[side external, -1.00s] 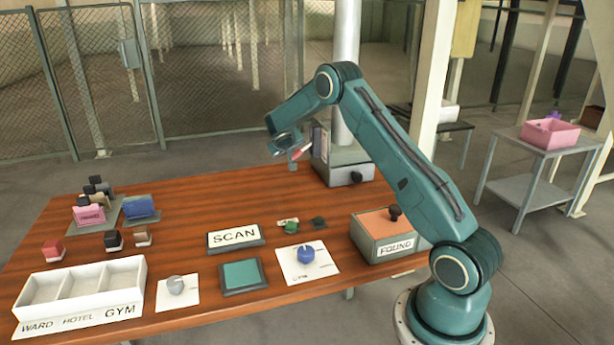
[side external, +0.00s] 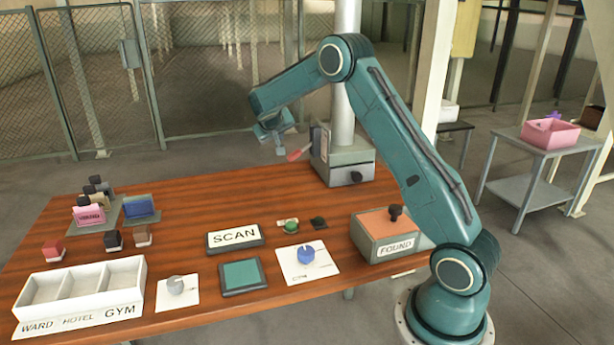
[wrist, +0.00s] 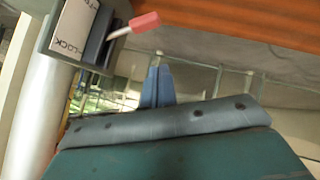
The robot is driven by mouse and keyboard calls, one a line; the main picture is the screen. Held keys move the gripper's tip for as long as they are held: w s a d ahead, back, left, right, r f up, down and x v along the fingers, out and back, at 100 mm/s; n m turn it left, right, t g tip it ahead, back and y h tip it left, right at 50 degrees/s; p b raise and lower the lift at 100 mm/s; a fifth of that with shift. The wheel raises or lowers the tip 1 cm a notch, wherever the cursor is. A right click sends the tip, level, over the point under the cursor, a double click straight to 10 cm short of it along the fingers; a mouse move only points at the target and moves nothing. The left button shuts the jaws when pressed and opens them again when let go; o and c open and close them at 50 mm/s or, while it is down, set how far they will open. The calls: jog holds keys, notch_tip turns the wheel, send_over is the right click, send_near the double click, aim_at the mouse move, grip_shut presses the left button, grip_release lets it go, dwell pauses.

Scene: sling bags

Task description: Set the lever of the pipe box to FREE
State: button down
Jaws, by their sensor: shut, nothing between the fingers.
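The pipe box (side external: 345,160) is a grey box at the foot of the white pipe, at the table's back edge. Its lever has a red handle (side external: 299,154) that sticks out left and slightly down in the side view. In the wrist view the red handle (wrist: 145,21) is at the top, beside a white plate (wrist: 75,30) reading LOCK, with a second word cut off. I cannot tell which word the lever is at. My gripper (side external: 281,149) is shut and empty, just left of the handle and apart from it. Its fingers show in the wrist view (wrist: 157,88).
A FOUND box (side external: 385,236) with a dark knob stands at the right front. A SCAN sign (side external: 235,237), a green pad, knob cards, a white tray (side external: 80,290) and small bags occupy the front and left. The table's back middle is clear.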

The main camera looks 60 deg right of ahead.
jog(key=shift+v, duration=1.4)
jog(key=shift+a, duration=0.1)
jog(key=s+a+r+n+t+y, duration=0.1)
jog(key=s+a+r+y, duration=0.1)
jog(key=s+a+r, duration=0.45)
jog(key=s+a+r+n+t+y, duration=0.1)
jog(key=s+a+r+n+y, duration=0.2)
jog(key=s+a, duration=0.65)
jog(key=s+a+f+n+y, duration=0.1)
jog(key=s+a+y, duration=0.3)
jog(key=s+a, duration=1.1)
jog(key=s+n, duration=0.1)
jog(key=s, duration=0.3)
jog(key=shift+s+a+f+n, duration=0.25)
jog(key=shift+a+f+n, duration=0.1)
jog(key=shift+f+n, duration=0.05)
